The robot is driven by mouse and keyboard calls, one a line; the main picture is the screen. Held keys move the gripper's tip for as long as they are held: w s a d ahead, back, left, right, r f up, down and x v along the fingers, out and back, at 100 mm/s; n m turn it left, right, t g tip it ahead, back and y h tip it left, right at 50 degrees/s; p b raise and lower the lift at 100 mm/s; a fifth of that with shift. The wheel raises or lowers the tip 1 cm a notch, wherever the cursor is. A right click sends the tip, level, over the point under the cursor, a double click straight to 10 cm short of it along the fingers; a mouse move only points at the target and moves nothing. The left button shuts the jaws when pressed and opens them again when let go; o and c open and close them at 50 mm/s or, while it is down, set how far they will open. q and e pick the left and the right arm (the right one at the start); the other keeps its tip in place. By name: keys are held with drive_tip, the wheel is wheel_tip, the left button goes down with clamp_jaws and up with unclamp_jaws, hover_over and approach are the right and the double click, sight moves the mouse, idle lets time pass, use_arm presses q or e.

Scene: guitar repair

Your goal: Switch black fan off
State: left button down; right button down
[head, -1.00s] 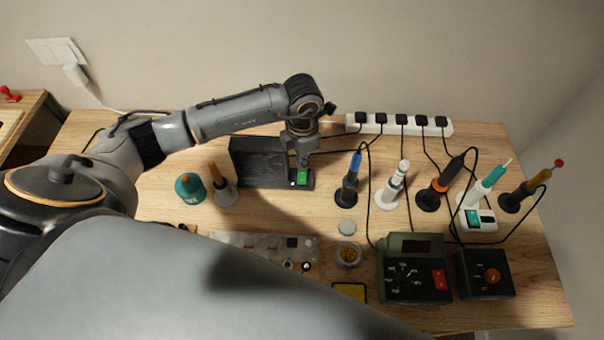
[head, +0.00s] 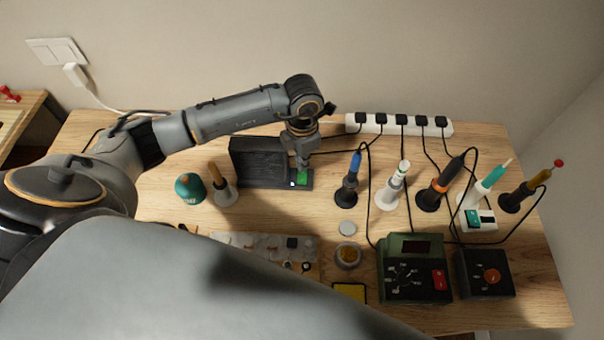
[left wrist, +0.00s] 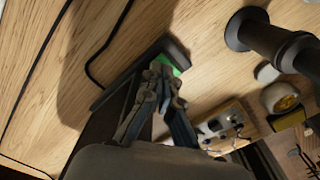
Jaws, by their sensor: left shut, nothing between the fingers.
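The black fan (head: 262,165) is a dark box with a ribbed front, near the back of the bench at centre left. A green switch (head: 303,178) sits on its base at the right end. My left gripper (head: 302,166) is shut and empty, pointing down at the switch from above. In the left wrist view the closed fingers (left wrist: 163,68) overlap the green switch (left wrist: 168,63) and partly cover it. I cannot tell whether they touch it or which way the switch is set. My right gripper is not in view.
Several soldering irons in stands, such as the blue one (head: 350,184), stand right of the fan. A white power strip (head: 384,124) with cables lies behind.

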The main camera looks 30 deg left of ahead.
use_arm(q)
drive_tip(key=shift+f+b, duration=0.45)
idle(0.3)
drive_tip(key=shift+r+p, duration=0.65)
drive_tip(key=shift+r, duration=0.2)
wheel_tip(320, 180, up, 5)
drive_tip(key=p, duration=0.3)
drive_tip(key=shift+r, duration=0.2)
drive_tip(key=shift+f, duration=0.1)
